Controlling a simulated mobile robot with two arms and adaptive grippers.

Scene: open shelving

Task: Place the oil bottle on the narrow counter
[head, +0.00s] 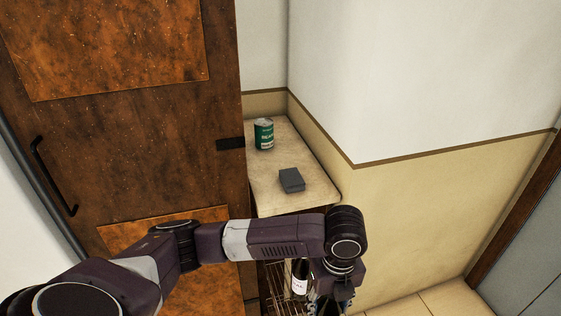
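The narrow counter (262,186) is a beige, speckled top between the wooden door and the wall. A dark bottle with a white label (299,286), which looks like the oil bottle, is below the counter's front edge, in front of the wire shelving. My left arm reaches across from the left. My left gripper (328,302) points down just right of the bottle, at the bottom edge of the picture. Its fingers are mostly hidden or cut off, so I cannot tell whether it touches the bottle. My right gripper is out of view.
A green can (264,134) stands towards the back of the counter. A dark grey block (291,180) lies near its front right. Bare counter shows at the front left. A wire rack (274,272) is below. The wooden door (120,120) and the wall (430,200) flank the counter.

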